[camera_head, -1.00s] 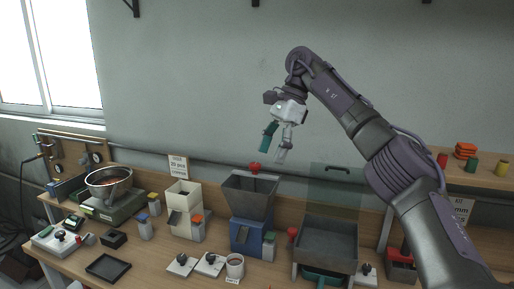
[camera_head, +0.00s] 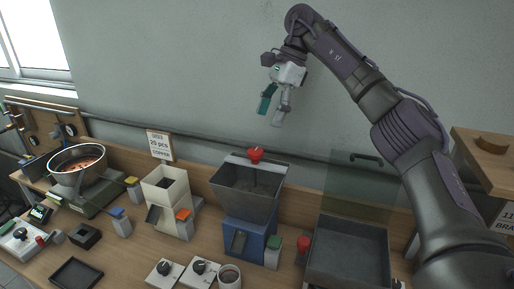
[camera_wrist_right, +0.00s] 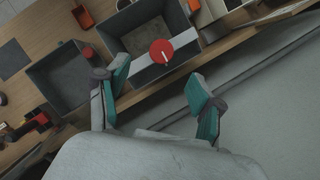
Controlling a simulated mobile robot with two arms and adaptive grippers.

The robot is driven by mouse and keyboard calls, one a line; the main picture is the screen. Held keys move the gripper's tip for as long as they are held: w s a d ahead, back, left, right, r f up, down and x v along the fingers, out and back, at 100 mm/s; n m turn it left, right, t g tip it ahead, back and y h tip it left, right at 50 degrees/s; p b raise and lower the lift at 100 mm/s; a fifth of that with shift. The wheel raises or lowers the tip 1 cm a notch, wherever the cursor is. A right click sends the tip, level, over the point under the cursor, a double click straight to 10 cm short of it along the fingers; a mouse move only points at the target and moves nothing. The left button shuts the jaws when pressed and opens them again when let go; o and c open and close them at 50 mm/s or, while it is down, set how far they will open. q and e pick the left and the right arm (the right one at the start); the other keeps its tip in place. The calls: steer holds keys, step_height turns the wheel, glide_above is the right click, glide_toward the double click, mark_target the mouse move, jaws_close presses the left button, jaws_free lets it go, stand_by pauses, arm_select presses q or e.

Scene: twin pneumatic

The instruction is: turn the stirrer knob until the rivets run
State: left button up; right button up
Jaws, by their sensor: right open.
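The red stirrer knob (camera_head: 255,154) sits on a pale bar across the top of a grey hopper (camera_head: 231,198) on a blue base (camera_head: 259,246). Grey contents lie low in the hopper. In the right wrist view the knob (camera_wrist_right: 162,51) is a red disc with a pale mark, on the bar over the hopper. My right gripper (camera_head: 270,112) is open and empty, with teal finger pads, above the knob and apart from it. In the right wrist view its fingers (camera_wrist_right: 158,78) are spread either side below the knob. My left gripper is not in view.
A clear panel (camera_head: 362,185) and a grey bin (camera_head: 348,250) stand right of the hopper. A cream dispenser (camera_head: 166,193) and a metal bowl (camera_head: 78,165) stand left. Two dial boxes (camera_head: 183,271) and a cup (camera_head: 229,277) are in front.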

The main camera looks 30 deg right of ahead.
mark_target(256, 150)
steer(key=x, duration=0.4)
steer(key=p+x, duration=0.1)
steer(key=x, duration=0.3)
steer(key=shift+w+d+f, duration=0.1)
steer(key=shift+w+d, duration=0.05)
steer(key=shift+w, duration=0.05)
steer(key=shift+s+a+f, duration=0.1)
steer(key=shift+a+f, duration=0.2)
steer(key=shift+f, duration=0.2)
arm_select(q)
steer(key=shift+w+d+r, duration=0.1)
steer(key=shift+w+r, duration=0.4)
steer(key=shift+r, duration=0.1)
arm_select(e)
steer(key=shift+f, duration=0.15)
steer(key=c, duration=1.1)
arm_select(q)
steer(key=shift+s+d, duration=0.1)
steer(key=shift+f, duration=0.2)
arm_select(e)
steer(key=shift+m, duration=0.3)
